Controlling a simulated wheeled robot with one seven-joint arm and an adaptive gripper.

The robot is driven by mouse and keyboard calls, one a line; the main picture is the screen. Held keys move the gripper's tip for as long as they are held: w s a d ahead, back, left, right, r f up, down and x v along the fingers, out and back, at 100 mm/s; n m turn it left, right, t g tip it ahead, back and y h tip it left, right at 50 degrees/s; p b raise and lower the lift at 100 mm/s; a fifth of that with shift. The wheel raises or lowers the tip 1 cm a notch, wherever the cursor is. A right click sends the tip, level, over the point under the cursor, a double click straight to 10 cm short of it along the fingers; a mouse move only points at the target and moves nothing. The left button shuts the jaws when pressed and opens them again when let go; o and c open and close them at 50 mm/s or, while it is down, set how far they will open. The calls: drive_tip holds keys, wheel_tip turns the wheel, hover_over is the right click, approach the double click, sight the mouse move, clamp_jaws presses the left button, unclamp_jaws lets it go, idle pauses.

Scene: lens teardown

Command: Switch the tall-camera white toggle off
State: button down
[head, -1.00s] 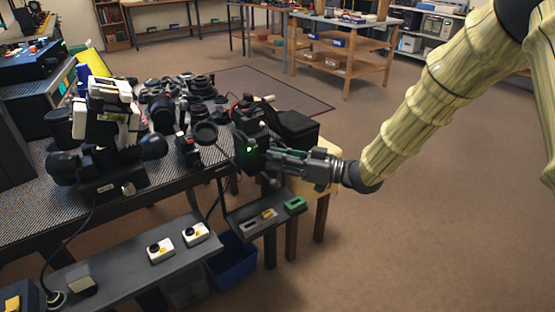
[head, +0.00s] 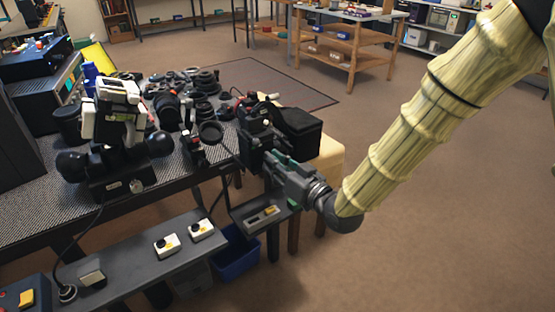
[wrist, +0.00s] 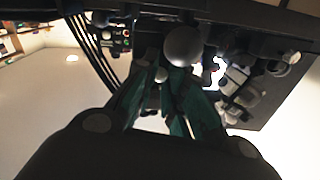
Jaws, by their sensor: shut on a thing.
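My gripper (head: 274,165) is at the front of a tall black camera (head: 257,125) at the right end of the bench. In the wrist view its two green-dark fingers (wrist: 160,98) come together around a small pale knob (wrist: 161,75). I cannot tell for sure that this is the white toggle, and its setting is not clear. The fingers hide the camera's lower front in the head view. A panel below holds a small pale slot (head: 253,219) and a yellow piece (head: 268,212). My gripper partly covers the panel's right end.
A black and white device (head: 112,125) stands at the bench's left. Lenses and camera parts (head: 185,90) crowd behind. A black case (head: 298,130) is behind my gripper. The floor at right is clear.

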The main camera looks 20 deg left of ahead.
drive_tip(key=shift+s+a+m+t+h, duration=0.2)
drive_tip(key=shift+m+t+h, duration=0.35)
drive_tip(key=shift+t, duration=0.1)
drive_tip(key=shift+s+a+m+t+h, duration=0.15)
drive_tip(key=shift+m+t+h, duration=0.45)
drive_tip(key=shift+t, duration=0.1)
drive_tip(key=shift+s+a+m+t+h, duration=0.2)
drive_tip(key=shift+m+t+h, duration=0.35)
drive_tip(key=shift+t, duration=0.1)
drive_tip(key=shift+p, duration=0.3)
drive_tip(key=c, duration=1.4)
unclamp_jaws()
drive_tip(key=v, duration=1.2)
drive_tip(key=shift+a, duration=0.15)
